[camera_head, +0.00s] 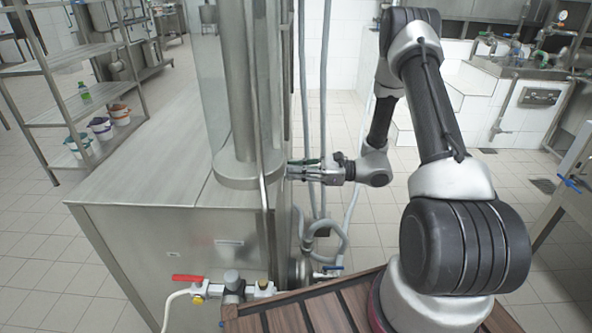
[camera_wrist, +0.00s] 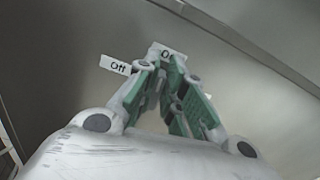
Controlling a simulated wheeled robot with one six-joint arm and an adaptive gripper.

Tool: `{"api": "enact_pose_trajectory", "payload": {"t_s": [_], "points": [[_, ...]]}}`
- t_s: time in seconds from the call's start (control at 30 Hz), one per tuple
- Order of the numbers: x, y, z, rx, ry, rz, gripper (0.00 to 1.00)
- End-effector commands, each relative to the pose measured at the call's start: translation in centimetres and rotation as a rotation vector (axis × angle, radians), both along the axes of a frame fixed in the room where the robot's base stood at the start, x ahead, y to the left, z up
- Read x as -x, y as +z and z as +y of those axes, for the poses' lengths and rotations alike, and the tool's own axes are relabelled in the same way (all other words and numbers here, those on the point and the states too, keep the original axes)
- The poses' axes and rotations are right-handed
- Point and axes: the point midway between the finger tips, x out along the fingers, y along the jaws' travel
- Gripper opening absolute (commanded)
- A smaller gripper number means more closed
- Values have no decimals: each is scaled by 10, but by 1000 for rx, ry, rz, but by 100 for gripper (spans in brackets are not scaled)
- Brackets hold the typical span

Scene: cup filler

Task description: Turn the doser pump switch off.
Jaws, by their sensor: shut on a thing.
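My gripper (camera_wrist: 163,64) is at the steel panel of the machine in the wrist view, its green-padded fingers drawn together at the tips. In the head view my gripper (camera_head: 293,170) reaches left to the side of the machine (camera_head: 150,160), beside the steel column, and the switch is not visible.
A red-handled valve (camera_head: 187,278) and pipe fittings are at the machine's near lower edge. Grey hoses (camera_head: 325,235) hang and coil right of the machine. A shelf rack (camera_head: 70,60) stands at the left. The tiled floor between is open.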

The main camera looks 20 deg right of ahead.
Motion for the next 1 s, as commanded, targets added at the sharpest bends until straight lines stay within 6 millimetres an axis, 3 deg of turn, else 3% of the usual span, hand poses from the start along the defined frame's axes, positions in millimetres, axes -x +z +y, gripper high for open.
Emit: {"api": "enact_pose_trajectory", "payload": {"t_s": [1.0], "points": [[13,-10,4,289,0,-888,0]]}}
